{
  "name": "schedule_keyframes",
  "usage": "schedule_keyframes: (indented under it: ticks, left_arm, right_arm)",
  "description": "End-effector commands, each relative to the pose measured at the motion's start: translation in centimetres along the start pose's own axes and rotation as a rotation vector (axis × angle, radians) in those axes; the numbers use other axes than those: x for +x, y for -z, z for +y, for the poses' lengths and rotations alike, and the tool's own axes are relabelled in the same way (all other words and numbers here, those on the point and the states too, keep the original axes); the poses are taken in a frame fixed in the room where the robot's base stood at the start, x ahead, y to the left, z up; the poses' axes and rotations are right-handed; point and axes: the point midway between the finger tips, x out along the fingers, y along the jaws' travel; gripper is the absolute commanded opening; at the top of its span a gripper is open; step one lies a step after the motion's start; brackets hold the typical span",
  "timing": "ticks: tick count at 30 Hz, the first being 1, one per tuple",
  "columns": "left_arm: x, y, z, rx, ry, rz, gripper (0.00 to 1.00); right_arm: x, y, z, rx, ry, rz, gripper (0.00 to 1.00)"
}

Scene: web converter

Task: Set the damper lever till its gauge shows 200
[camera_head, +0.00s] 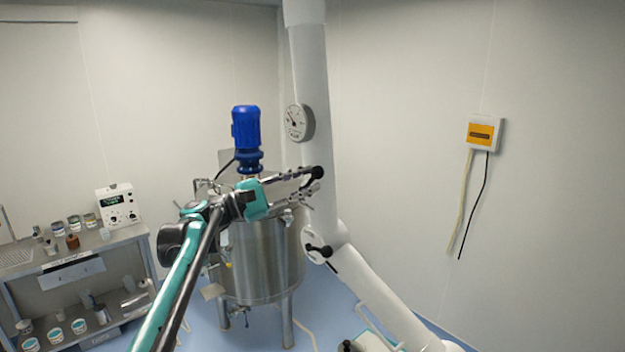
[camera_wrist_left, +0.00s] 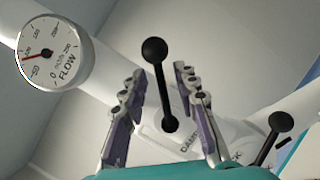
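The damper lever (camera_wrist_left: 162,88) is a black rod with a round black knob, mounted on the white duct. In the head view its knob (camera_head: 318,172) shows at the gripper's tips. My left gripper (camera_head: 308,184) is at the duct. In the left wrist view its fingers (camera_wrist_left: 159,70) are spread on either side of the lever, with gaps to the rod. The round white flow gauge (camera_wrist_left: 55,55) has a red needle pointing left; its exact reading is too small to tell. The gauge (camera_head: 296,121) also shows on the duct above the gripper. My right gripper is not in view.
A second black lever (camera_head: 320,250) sits lower on the white duct (camera_head: 310,75); it also shows in the left wrist view (camera_wrist_left: 277,128). A steel tank (camera_head: 262,262) with a blue motor (camera_head: 246,130) stands behind my left arm. A steel shelf (camera_head: 75,262) is at left.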

Motion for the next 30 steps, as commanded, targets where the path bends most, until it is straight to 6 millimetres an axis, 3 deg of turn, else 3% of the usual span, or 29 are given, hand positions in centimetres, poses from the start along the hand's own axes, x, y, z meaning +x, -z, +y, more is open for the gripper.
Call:
schedule_keyframes:
  ticks: [9, 15, 25, 28, 30]
  left_arm:
    - [-7.0, 0.1, 0.1, 0.001, -0.003, 0.003, 0.30]
    - [-9.3, 0.1, 0.0, 0.000, -0.001, 0.001, 0.30]
    - [-9.7, 0.1, 0.0, 0.000, -0.001, 0.001, 0.30]
    - [-9.4, -0.1, -0.1, -0.014, -0.006, 0.002, 0.04]
    - [-8.4, -0.5, -0.4, -0.066, -0.027, 0.009, 0.00]
  right_arm:
    - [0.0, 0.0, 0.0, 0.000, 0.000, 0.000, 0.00]
    - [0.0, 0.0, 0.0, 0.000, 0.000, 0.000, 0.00]
    - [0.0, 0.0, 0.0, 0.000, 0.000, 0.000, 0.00]
    - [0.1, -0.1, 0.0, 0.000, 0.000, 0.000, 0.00]
    - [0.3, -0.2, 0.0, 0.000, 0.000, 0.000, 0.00]
